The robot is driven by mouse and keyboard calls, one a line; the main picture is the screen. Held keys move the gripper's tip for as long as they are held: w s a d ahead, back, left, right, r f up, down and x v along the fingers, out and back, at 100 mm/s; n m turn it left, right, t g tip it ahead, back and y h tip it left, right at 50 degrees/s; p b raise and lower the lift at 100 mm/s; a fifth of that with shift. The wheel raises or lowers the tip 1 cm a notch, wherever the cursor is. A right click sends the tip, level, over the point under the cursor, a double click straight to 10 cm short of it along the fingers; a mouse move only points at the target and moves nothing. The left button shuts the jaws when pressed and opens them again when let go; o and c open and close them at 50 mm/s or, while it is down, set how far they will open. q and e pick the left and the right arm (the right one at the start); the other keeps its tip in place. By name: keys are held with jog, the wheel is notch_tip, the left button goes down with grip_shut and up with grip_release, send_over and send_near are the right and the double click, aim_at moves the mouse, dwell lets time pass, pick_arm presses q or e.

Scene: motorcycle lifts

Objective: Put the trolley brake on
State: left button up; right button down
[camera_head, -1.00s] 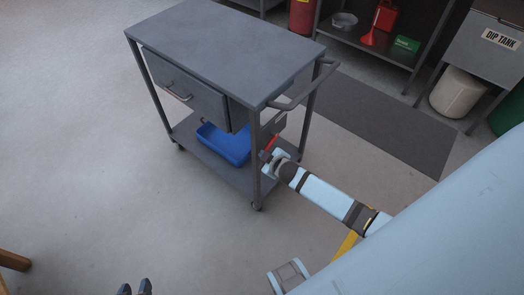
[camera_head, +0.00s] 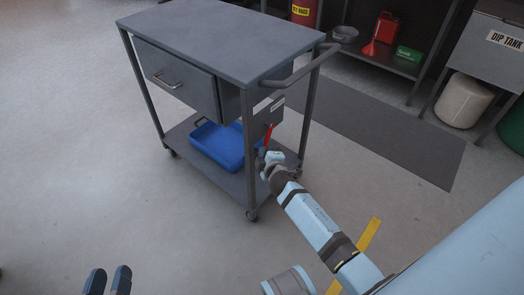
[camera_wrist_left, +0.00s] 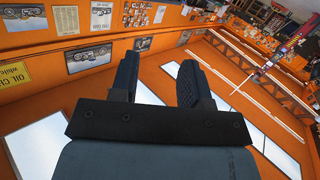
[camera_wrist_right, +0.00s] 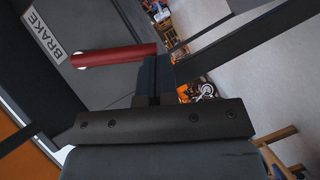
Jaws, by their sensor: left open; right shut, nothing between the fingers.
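The grey trolley (camera_head: 225,45) stands in the middle of the head view. The red brake lever (camera_head: 269,133) is on a dark plate at its right end, under the handle. In the right wrist view the lever (camera_wrist_right: 115,56) sticks out from the plate beside a white BRAKE label (camera_wrist_right: 44,34). My right gripper (camera_head: 266,156) is shut and empty just below the lever. Its fingertips (camera_wrist_right: 156,62) are at the lever's free end; I cannot tell whether they touch. My left gripper (camera_head: 109,271) is open and empty, away from the trolley; its spread fingers show in the left wrist view (camera_wrist_left: 158,72).
A blue tray (camera_head: 220,145) sits on the trolley's lower shelf. A dark mat (camera_head: 385,130) lies on the floor behind. A shelf with a red can (camera_head: 387,27) and a dip tank (camera_head: 490,50) stand at the back right. The floor at the left is clear.

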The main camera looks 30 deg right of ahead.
pick_arm(q)
jog(key=d+b, duration=0.1)
jog(key=b, duration=0.1)
jog(key=d+f+h+b, duration=0.1)
jog(key=b, duration=0.1)
jog(key=m+h+b, duration=0.1)
jog(key=b, duration=0.2)
jog(key=shift+d+f, duration=0.35)
jog(key=shift+d, duration=0.05)
pick_arm(e)
jog(key=d+f+n, duration=0.1)
jog(key=w+d+n+t+h, duration=0.1)
jog(key=d, duration=0.1)
jog(key=shift+w+f+n+t, duration=0.1)
jog(key=shift+f+n+t, duration=0.2)
jog(key=shift+f, duration=0.05)
jog(key=shift+d, duration=0.1)
jog(key=shift+f, duration=0.1)
